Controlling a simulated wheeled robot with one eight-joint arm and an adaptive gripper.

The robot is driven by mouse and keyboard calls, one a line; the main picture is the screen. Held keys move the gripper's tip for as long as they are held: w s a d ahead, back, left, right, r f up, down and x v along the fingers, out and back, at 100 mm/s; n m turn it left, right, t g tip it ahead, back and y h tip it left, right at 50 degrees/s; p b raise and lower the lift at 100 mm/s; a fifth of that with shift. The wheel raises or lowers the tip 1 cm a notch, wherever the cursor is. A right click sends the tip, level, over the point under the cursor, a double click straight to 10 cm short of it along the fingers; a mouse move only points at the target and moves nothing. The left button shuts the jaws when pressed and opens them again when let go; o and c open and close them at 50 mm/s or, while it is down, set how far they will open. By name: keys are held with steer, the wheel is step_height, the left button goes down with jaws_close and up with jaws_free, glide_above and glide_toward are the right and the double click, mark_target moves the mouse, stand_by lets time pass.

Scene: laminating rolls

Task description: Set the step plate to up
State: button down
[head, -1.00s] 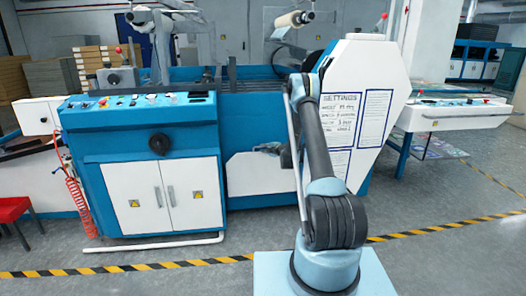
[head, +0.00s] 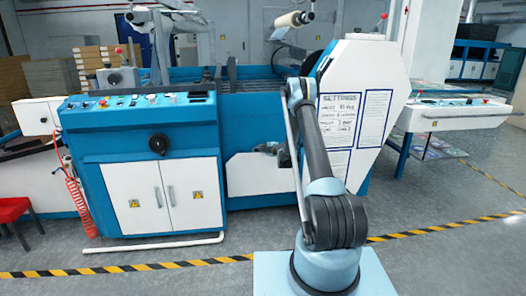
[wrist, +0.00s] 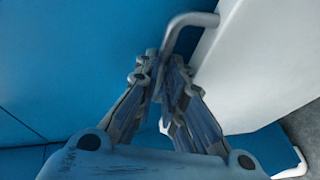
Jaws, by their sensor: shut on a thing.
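The step plate (head: 250,175) is a white panel low on the front of the blue machine, right of the white cabinet doors. In the wrist view the white plate (wrist: 265,65) fills the right side, with a grey bar handle (wrist: 190,20) bent out from its edge. My gripper (wrist: 165,72) is shut on this handle, its fingertips close together around the bar's lower end. In the head view my gripper (head: 268,148) is small and dark at the plate's upper edge, partly hidden by my arm. The plate's exact tilt is hard to tell.
A white side cover with a settings sheet (head: 341,117) stands close behind my arm. A control panel (head: 140,99) and white cabinet (head: 165,195) are at left. Yellow-black tape (head: 130,268) crosses the open grey floor in front.

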steer(key=shift+s+d+f, duration=0.1)
steer(key=shift+s+d, duration=0.05)
steer(key=shift+s, duration=0.8)
steer(key=c, duration=2)
jaws_free()
steer(key=shift+f, duration=0.1)
steer(key=shift+o, duration=0.2)
steer(key=v, duration=1.2)
